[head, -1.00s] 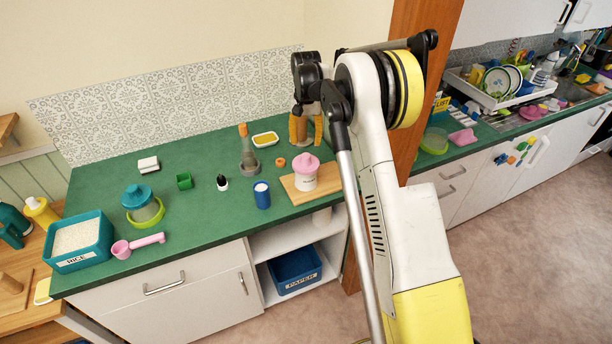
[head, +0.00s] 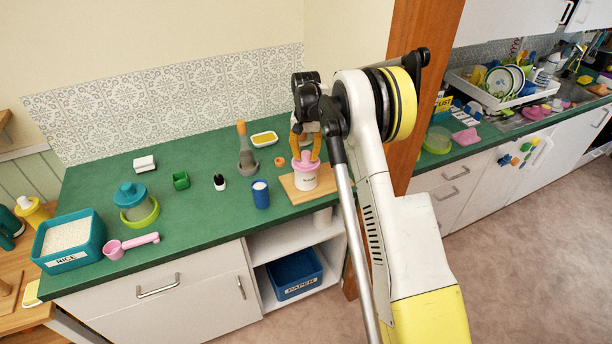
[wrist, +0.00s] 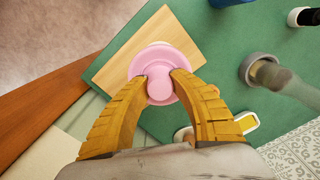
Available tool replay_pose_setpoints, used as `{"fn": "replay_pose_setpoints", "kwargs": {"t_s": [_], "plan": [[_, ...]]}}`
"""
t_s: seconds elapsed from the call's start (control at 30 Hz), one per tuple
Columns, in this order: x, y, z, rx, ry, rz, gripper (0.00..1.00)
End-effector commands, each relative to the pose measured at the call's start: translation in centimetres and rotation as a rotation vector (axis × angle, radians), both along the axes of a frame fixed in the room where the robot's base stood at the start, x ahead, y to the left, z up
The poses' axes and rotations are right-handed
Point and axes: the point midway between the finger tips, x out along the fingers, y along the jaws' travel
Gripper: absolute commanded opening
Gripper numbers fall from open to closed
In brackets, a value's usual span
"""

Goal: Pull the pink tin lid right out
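The pink tin lid (head: 305,166) sits on the white tin (head: 306,180), which stands upright on a wooden board (head: 290,189). In the wrist view the lid (wrist: 183,41) is a round pink disc with a raised knob, and it hides most of the tin. My gripper (wrist: 160,78) is over the lid with its two orange-yellow fingers curved in, one tip at each side of the knob, seemingly touching it. In the head view my gripper (head: 306,158) reaches down onto the knob from above. The lid rests on the tin with no gap that I can see.
A blue cup (head: 260,195) stands left of the board. A grey object with an orange top (head: 246,155), an orange ring (head: 279,161) and a yellow-and-white dish (head: 264,139) are behind it. A wooden post (head: 400,130) is close on the right.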

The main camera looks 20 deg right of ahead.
Motion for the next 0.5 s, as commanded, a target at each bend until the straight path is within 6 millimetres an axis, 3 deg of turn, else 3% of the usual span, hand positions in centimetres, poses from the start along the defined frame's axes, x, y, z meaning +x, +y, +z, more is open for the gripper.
{"fn": "replay_pose_setpoints", "kwargs": {"t_s": [0.5], "plan": [[0.00,0.00,0.21,0.000,0.000,0.000,0.00]]}}
